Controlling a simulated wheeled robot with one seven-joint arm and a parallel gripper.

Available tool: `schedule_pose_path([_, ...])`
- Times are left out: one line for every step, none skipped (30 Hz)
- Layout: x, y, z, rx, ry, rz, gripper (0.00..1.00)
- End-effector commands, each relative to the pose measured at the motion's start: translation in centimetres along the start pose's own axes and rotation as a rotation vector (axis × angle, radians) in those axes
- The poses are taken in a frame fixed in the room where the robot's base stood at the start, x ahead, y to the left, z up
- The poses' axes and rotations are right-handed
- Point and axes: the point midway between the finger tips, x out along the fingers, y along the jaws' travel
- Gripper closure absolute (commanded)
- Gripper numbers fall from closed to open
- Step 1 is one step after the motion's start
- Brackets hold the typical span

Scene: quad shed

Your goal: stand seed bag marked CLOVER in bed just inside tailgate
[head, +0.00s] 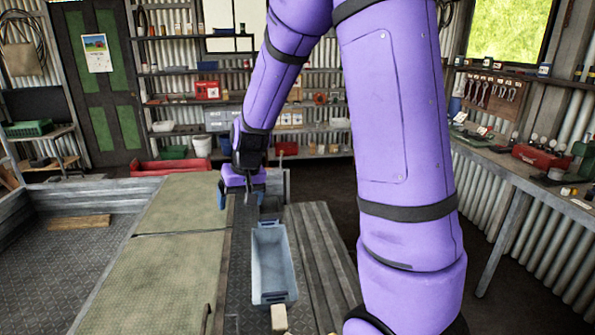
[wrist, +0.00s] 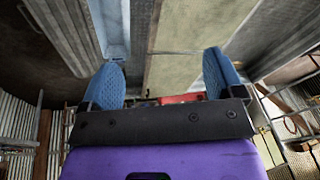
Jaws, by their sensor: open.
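My gripper (head: 243,193) hangs at the far end of the purple arm, above the far right part of the bed. In the wrist view its two blue fingers (wrist: 163,72) stand wide apart with nothing between them. The bed has grey metal walls (head: 105,186) and a dark tread-plate floor (head: 55,255). A ribbed grey panel (head: 325,265) lies along its right side; I cannot tell whether it is the tailgate. No seed bag with a readable CLOVER mark shows in either view. My arm hides part of the head view.
A blue-grey open bin (head: 272,268) stands right of a long greenish board (head: 165,265). A small pale block (head: 279,318) is at the bin's near end. A wooden plank (head: 80,222) lies at left. A red tray (head: 170,166) sits behind. A workbench (head: 520,170) lines the right wall.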

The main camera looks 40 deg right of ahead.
Motion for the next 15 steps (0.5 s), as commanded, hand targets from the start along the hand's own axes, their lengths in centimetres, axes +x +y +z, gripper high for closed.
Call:
schedule_pose_path([-2.0, -0.6, 0.6, -0.020, 0.016, -0.003, 0.13])
schedule_pose_path([-3.0, -0.9, 1.1, -0.030, 0.021, -0.004, 0.13])
schedule_pose_path([-4.4, -1.2, 1.6, -0.043, 0.029, -0.005, 0.13])
schedule_pose_path([-5.3, -1.4, 2.1, -0.052, 0.033, -0.005, 0.13])
schedule_pose_path([-6.3, -1.6, 2.6, -0.060, 0.039, -0.006, 0.13])
schedule_pose_path([-7.5, -1.9, 3.3, -0.073, 0.046, -0.006, 0.13])
schedule_pose_path([-8.4, -2.1, 3.8, -0.084, 0.052, -0.005, 0.13])
schedule_pose_path([-9.3, -2.3, 4.4, -0.093, 0.057, -0.005, 0.13])
schedule_pose_path([-10.4, -2.5, 5.2, -0.104, 0.064, -0.004, 0.13])
schedule_pose_path([-11.3, -2.6, 5.7, -0.113, 0.070, -0.003, 0.13])
schedule_pose_path([-12.1, -2.7, 6.4, -0.122, 0.076, -0.002, 0.13])
schedule_pose_path([-13.1, -2.8, 7.2, -0.133, 0.083, -0.001, 0.13])
schedule_pose_path([-13.9, -2.9, 7.9, -0.142, 0.089, 0.001, 0.13])
schedule_pose_path([-14.6, -2.9, 8.5, -0.151, 0.095, 0.003, 0.13])
schedule_pose_path([-15.6, -3.0, 9.4, -0.161, 0.102, 0.005, 0.13])
